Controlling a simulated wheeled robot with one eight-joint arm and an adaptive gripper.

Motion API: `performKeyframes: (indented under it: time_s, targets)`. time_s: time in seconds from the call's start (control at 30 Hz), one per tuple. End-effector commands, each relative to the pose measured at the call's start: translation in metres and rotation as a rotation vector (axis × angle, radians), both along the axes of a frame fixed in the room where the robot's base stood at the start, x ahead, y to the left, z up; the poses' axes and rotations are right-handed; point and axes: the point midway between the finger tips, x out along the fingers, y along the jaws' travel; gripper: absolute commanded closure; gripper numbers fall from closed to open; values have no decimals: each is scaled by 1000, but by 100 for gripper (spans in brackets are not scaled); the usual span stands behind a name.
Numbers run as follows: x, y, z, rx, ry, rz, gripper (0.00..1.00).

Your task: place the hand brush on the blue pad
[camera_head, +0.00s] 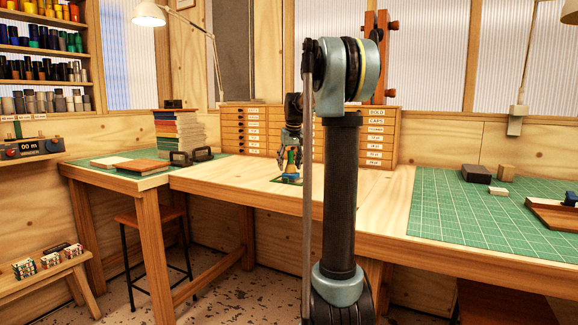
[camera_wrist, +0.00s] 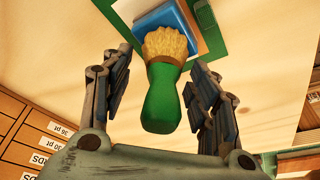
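The hand brush has a green handle (camera_wrist: 162,103) and straw-coloured bristles (camera_wrist: 166,43). In the wrist view it stands between my two fingers, bristles toward the blue pad (camera_wrist: 150,22). The bristles overlap the pad's edge in this view; whether they touch it is hard to tell. My gripper (camera_wrist: 157,62) is open around the handle, with a visible gap on the left and a narrower one on the right.
A small green mat (camera_wrist: 215,38) lies under the pad. Drawer cabinets (camera_head: 245,130) stand behind the work spot. A book stack (camera_head: 178,132) is at left; a large green cutting mat (camera_head: 450,215) with blocks and a tray (camera_head: 553,214) is at right.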

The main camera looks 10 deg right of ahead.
Motion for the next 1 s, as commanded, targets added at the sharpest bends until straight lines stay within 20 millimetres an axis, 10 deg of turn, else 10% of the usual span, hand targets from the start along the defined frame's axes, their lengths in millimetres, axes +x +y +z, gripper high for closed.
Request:
performKeyframes:
  time_s: [0.47, 1.0]
  targets:
    - [-4, -1, 14, 0, 0, 0, 43]
    - [-31, -5, 103, 0, 0, 0, 43]
